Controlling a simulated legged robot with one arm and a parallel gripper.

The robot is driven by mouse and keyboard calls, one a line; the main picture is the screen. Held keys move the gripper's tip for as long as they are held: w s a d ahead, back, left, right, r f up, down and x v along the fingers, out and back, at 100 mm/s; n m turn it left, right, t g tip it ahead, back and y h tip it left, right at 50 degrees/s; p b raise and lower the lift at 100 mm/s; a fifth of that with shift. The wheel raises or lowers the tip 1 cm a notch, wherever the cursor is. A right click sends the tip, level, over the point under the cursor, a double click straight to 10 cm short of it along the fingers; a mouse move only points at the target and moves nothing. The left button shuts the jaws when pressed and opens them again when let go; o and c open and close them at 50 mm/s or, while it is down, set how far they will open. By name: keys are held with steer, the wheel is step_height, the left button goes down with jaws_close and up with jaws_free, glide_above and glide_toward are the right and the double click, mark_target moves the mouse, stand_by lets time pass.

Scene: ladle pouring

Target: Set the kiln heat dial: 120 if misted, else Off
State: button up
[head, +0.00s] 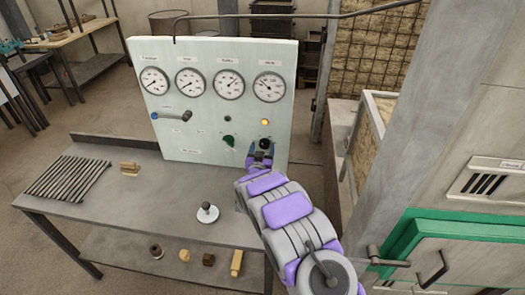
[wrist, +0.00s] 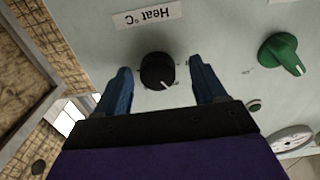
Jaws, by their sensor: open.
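The black heat dial (wrist: 158,70) is on the pale panel, beside a "Heat °C" label (wrist: 148,15) that appears upside down in the wrist view. Its white mark points down and slightly right there; the scale numbers are too small to read. In the head view the dial (head: 264,144) is at the panel's lower right. My gripper (wrist: 160,72) is open, with one blue finger on each side of the dial and visible gaps between. In the head view my gripper (head: 261,155) is just below the dial. I cannot make out any misting.
A green knob (wrist: 280,54) is near the dial. The panel (head: 215,60) carries several gauges, a lit amber lamp (head: 265,122) and a lever (head: 175,116). Rods (head: 68,178) and a white-based knobbed tool (head: 207,212) are on the table. A green-framed door (head: 450,235) is at right.

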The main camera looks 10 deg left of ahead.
steer(key=shift+w, duration=0.2)
steer(key=shift+d, duration=0.15)
steer(key=shift+c, duration=0.5)
steer(key=c, duration=0.9)
steer(key=shift+c, duration=0.2)
steer(key=m+p, duration=0.1)
steer(key=m, duration=0.4)
steer(key=shift+m, duration=0.3)
steer(key=m+b, duration=0.1)
steer(key=m, duration=0.5)
steer(key=shift+r, duration=0.1)
